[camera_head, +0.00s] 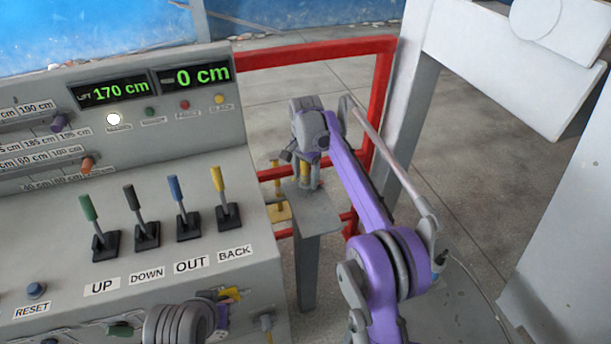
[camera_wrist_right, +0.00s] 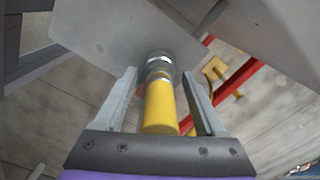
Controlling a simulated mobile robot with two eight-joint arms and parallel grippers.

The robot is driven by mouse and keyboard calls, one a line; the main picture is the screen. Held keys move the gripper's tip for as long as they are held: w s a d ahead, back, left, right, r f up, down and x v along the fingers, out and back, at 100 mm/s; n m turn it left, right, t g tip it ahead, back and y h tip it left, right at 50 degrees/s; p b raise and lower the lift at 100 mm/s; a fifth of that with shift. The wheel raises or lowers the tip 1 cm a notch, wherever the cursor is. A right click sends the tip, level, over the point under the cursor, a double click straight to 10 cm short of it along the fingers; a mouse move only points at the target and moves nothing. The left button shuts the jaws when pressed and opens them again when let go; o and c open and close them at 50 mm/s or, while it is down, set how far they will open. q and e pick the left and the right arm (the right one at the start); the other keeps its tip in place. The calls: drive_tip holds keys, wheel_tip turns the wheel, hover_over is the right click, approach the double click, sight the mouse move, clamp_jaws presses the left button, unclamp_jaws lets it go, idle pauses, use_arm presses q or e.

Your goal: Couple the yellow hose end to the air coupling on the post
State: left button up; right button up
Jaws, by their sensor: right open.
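The yellow hose end (camera_wrist_right: 160,106) stands between the two fingers of my right gripper (camera_wrist_right: 165,95) in the right wrist view, with a visible gap on each side. Its far end meets the metal air coupling (camera_wrist_right: 158,62) in line, seemingly touching; how deeply it is seated I cannot tell. In the head view the yellow hose end (camera_head: 304,173) shows small above the grey post (camera_head: 316,217), below my right gripper (camera_head: 303,160). My right gripper is open around it. My left gripper (camera_head: 222,307) is at the bottom, partly hidden, its jaw state unclear.
A grey console (camera_head: 160,175) with levers, buttons and a green display fills the left. A red frame (camera_head: 382,100) stands behind the post. Another yellow fitting (camera_head: 279,211) is low beside the post. Open floor lies beyond the frame.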

wheel_tip(320, 180, up, 11)
drive_tip(key=shift+f+p, duration=0.1)
drive_tip(key=shift+p, duration=0.95)
use_arm(q)
drive_tip(key=r, duration=0.1)
drive_tip(key=w+r, duration=0.1)
drive_tip(key=r, duration=0.1)
drive_tip(key=shift+w, duration=0.3)
